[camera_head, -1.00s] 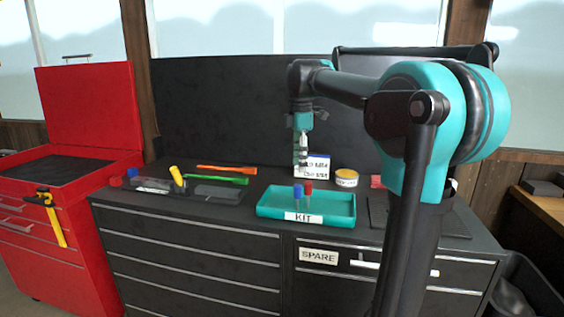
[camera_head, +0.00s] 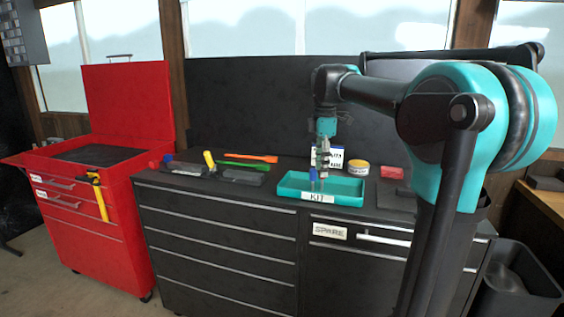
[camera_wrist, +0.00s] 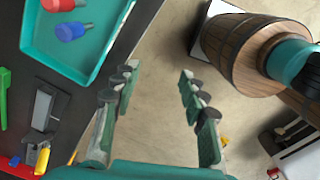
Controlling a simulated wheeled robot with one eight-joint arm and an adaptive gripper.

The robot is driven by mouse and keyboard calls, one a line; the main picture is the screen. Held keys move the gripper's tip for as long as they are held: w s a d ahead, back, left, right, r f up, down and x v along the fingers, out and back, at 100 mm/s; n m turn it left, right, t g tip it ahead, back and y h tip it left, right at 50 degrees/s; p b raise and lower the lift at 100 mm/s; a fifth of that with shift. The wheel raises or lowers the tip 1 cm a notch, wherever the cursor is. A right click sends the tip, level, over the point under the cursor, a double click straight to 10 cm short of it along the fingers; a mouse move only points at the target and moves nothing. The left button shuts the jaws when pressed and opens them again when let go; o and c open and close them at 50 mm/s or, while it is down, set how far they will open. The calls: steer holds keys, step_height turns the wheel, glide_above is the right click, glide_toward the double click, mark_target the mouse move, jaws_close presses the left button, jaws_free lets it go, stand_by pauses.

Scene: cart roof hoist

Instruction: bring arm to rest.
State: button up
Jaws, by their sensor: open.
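My gripper (camera_head: 322,172) hangs from my arm with its fingers down, in front of the teal KIT tray (camera_head: 290,190) in the head view. In the wrist view my gripper (camera_wrist: 155,110) is open, its two fingers apart with nothing between them. The tray (camera_wrist: 95,75) lies to the upper left there, apart from the fingers. It holds a red-handled piece (camera_wrist: 62,5) and a blue-handled piece (camera_wrist: 72,31). In the head view my gripper partly hides them.
The tray stands on a dark drawer cabinet (camera_head: 215,222) with a SPARE label (camera_head: 330,231). A red tool chest (camera_head: 95,215) stands left; a dark bin (camera_head: 520,280) stands right.

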steer(key=s+d+f+m+t, duration=0.1)
steer(key=s+d+f+m, duration=0.1)
steer(key=s+f+m, duration=0.4)
steer(key=s+d+f+m+t, duration=0.1)
steer(key=s+f+m, duration=0.5)
steer(key=f, duration=0.8)
steer(key=s+d+f+m+t, duration=0.2)
steer(key=s+f+m, duration=0.4)
steer(key=s+f, duration=0.3)
steer(key=shift+d+f, duration=0.8)
steer(key=shift+d, duration=0.05)
